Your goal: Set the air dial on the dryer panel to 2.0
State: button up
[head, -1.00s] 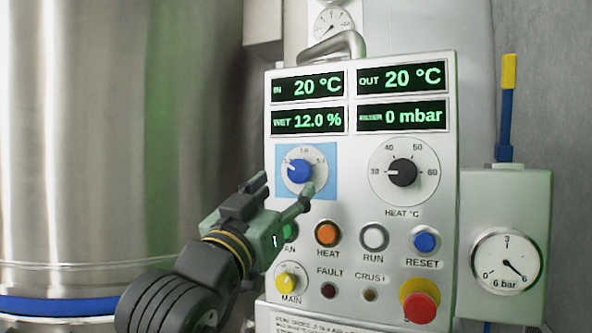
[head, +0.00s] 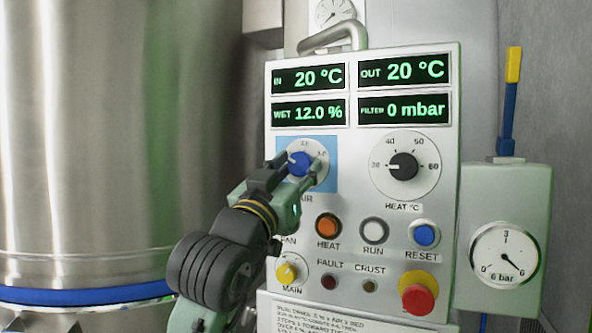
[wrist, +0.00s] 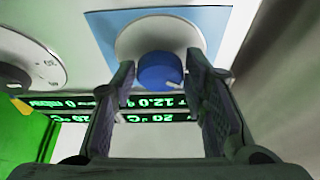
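The air dial (head: 300,164) is a blue knob on a white disc with a light-blue square behind it, at the upper left of the dryer panel (head: 345,225). In the head view its white pointer mark points left and slightly up; the scale numbers are too small and partly covered to read surely. My gripper (head: 297,172) is at the dial, its fingers apart on either side of the knob. The wrist view shows the blue knob (wrist: 160,71) between the two open fingertips, with a narrow gap on each side.
The heat dial (head: 403,166) with a black knob is right of the air dial. Below are the heat button (head: 328,227), run button (head: 373,231), reset button (head: 425,235), yellow main switch (head: 288,271) and red emergency stop (head: 418,297). A steel vessel (head: 110,130) stands left.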

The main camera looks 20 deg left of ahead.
jog(key=c, duration=0.7)
jog(key=shift+m, duration=0.3)
jog(key=m+h, duration=0.1)
jog(key=m, duration=0.1)
jog(key=m+h, duration=0.1)
jog(key=m, duration=0.2)
jog(key=m+g+h, duration=0.1)
jog(key=m+h, duration=0.1)
jog(key=shift+a+m+b, duration=0.25)
jog(key=shift+m+b, duration=0.05)
jog(key=shift+b, duration=0.05)
jog(key=m+g, duration=0.1)
jog(key=m, duration=0.1)
jog(key=m+g+h, duration=0.1)
jog(key=m, duration=0.2)
jog(key=m+h+p, duration=0.1)
jog(key=m, duration=0.1)
jog(key=shift+a+r+m+g, duration=0.1)
jog(key=shift+r+m+g, duration=0.2)
jog(key=shift+g, duration=0.1)
jog(key=shift+f, duration=0.1)
jog(key=o, duration=1.2)
jog(key=shift+c, duration=0.2)
jog(key=shift+s, duration=0.1)
